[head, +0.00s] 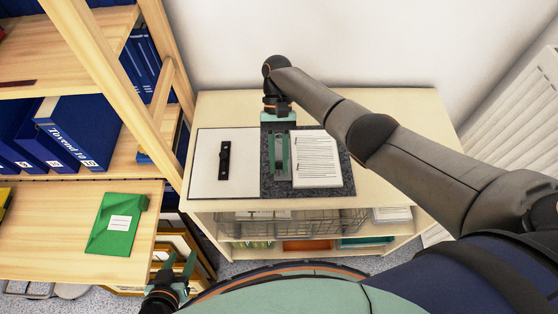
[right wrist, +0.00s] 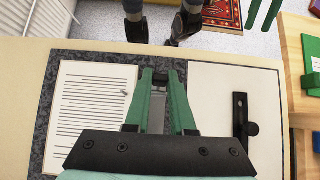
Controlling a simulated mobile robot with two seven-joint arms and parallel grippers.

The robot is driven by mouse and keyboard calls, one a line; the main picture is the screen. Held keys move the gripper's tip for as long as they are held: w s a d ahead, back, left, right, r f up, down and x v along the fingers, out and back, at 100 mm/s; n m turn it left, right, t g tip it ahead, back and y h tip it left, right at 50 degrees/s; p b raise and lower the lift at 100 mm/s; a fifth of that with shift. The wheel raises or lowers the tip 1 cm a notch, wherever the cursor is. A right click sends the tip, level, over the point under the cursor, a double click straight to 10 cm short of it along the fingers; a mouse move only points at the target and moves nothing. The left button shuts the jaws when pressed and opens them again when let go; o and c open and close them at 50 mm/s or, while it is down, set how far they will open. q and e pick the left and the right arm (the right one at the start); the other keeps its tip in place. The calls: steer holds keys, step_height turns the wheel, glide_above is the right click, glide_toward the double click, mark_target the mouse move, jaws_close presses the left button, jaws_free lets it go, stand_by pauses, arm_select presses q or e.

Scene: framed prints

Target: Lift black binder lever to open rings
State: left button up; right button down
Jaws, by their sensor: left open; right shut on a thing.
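An open binder lies on the desk, with a white inner cover (head: 205,180) on the left and a grey speckled side (head: 325,192) on the right. My right gripper (head: 279,172) reaches down over the metal ring mechanism between them. In the right wrist view its green fingers close at the tips (right wrist: 158,77) on a small dark part, apparently the lever; the fingers hide most of it. Whether the rings are open is hidden. A stack of printed paper (head: 317,160) lies right of the mechanism. My left gripper (head: 179,263) is open and empty, low at the left.
A black bar with a knob (head: 224,160) lies on the white cover. A green folder (head: 117,224) lies on the wooden surface at left, below shelves of blue binders (head: 82,132). A wire basket (head: 290,224) sits under the desk top. The desk's right part is clear.

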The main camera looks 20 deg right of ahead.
steer(key=shift+f, duration=0.15)
stand_by(0.5)
steer(key=c, duration=1)
jaws_free()
steer(key=shift+c, duration=0.2)
